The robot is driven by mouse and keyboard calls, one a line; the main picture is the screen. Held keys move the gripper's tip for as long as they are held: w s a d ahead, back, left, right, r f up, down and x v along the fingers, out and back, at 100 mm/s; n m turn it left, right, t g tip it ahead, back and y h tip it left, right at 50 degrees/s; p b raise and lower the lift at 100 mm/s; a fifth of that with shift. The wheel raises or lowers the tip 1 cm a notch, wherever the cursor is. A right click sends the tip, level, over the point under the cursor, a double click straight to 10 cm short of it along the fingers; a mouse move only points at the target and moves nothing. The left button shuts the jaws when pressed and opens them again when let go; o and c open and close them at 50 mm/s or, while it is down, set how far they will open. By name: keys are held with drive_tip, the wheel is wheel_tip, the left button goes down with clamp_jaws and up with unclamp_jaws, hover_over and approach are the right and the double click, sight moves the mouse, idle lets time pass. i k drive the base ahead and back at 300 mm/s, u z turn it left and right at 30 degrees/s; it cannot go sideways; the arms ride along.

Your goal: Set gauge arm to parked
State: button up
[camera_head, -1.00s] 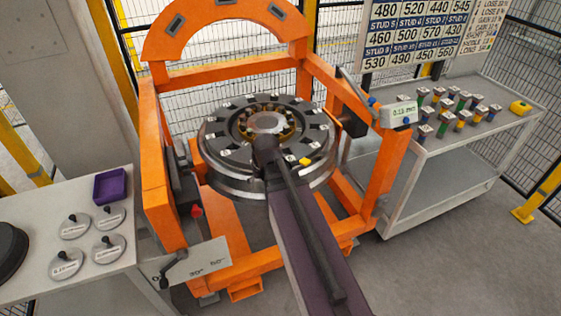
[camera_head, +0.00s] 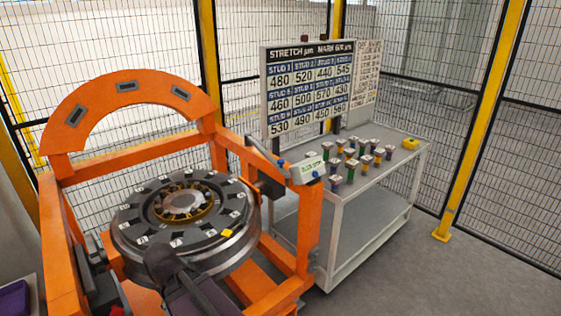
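The gauge arm is at the right upright of the orange gantry. It has a pale gauge box (camera_head: 308,171) with a small display, whose reading is too blurred to make out. A thin dark rod (camera_head: 262,150) slopes down from the upper left towards the box. Dark parts of my own arm rise at the bottom, in front of the hub. My gripper cannot be made out in this view.
The orange gantry (camera_head: 125,87) frames the hub. Wire fencing closes the back. Floor is clear at the lower right.

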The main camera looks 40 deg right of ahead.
sight(249, 139)
drive_tip(key=k, duration=0.65)
drive_tip(key=z, duration=0.1)
drive_tip(key=i, duration=0.35)
drive_tip(key=z, duration=0.7)
drive_tip(key=i, duration=0.8)
drive_tip(key=z, duration=0.5)
